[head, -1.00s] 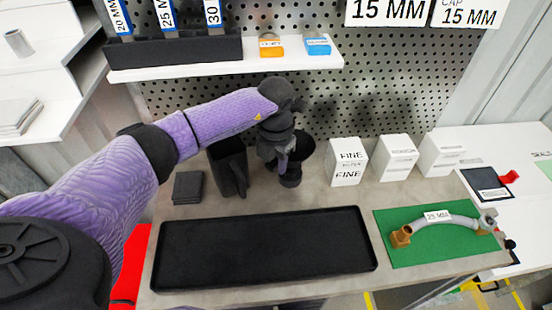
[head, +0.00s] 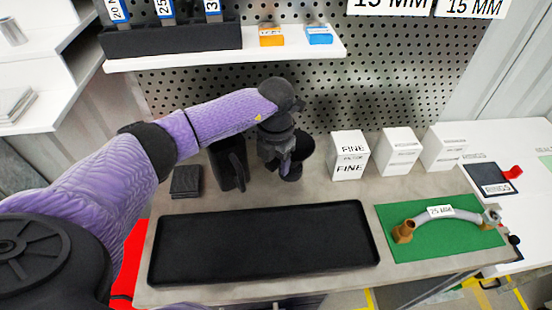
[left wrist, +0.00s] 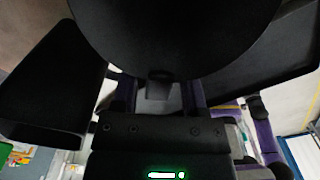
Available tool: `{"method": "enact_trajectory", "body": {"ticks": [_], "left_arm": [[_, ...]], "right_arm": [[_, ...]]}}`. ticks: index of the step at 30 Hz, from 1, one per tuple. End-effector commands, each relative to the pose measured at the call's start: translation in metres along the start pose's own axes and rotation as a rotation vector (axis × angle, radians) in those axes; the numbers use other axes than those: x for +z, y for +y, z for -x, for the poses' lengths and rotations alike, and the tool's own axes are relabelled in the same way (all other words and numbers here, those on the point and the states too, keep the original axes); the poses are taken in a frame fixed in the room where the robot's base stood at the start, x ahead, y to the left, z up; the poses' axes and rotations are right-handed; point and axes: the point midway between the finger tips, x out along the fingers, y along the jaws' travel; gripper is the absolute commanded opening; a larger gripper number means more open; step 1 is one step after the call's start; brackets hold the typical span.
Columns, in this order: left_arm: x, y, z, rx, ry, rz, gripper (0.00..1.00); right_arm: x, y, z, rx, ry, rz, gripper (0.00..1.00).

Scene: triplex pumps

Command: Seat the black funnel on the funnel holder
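The black funnel (head: 304,150) is at the back middle of the bench, partly hidden by my left gripper (head: 287,163). In the left wrist view, a large black round shape, apparently the funnel (left wrist: 165,30), fills the top. My left fingers reach under it on both sides of a small dark tab, and their tips are hidden. The gripper appears shut on the funnel. A dark round piece shows below the funnel in the head view; I cannot tell whether it is the spout or part of the funnel holder. I cannot clearly pick out the holder. My right gripper is out of view.
An open black bin (head: 229,166) stands just left of my gripper. A black tray (head: 265,245) lies in front. White boxes (head: 349,157) stand to the right, behind a green mat (head: 445,238) with a hose. A white shelf (head: 225,57) runs above.

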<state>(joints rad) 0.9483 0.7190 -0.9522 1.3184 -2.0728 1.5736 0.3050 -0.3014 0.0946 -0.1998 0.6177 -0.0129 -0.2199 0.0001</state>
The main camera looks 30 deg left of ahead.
Motion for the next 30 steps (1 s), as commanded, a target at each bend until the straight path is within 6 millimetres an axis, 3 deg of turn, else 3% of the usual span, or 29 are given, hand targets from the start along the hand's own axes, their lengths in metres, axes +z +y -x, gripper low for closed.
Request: {"method": "enact_trajectory", "body": {"ticks": [3,10,21,25,30], "left_arm": [[0.0,0.0,0.0,0.0,0.0,0.0,0.76],[0.0,0.0,0.003,0.0,-0.001,0.0,0.76],[0.001,0.0,0.087,0.0,-0.003,0.0,0.76],[0.0,0.0,0.099,0.0,-0.001,-0.001,0.76],[0.0,0.0,0.1,0.0,0.001,0.0,0.76]], "right_arm": [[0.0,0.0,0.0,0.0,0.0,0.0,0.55],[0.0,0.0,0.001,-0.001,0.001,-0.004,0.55],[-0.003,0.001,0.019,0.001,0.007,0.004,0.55],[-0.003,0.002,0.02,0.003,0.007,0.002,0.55],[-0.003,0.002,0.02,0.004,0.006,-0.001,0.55]]}}
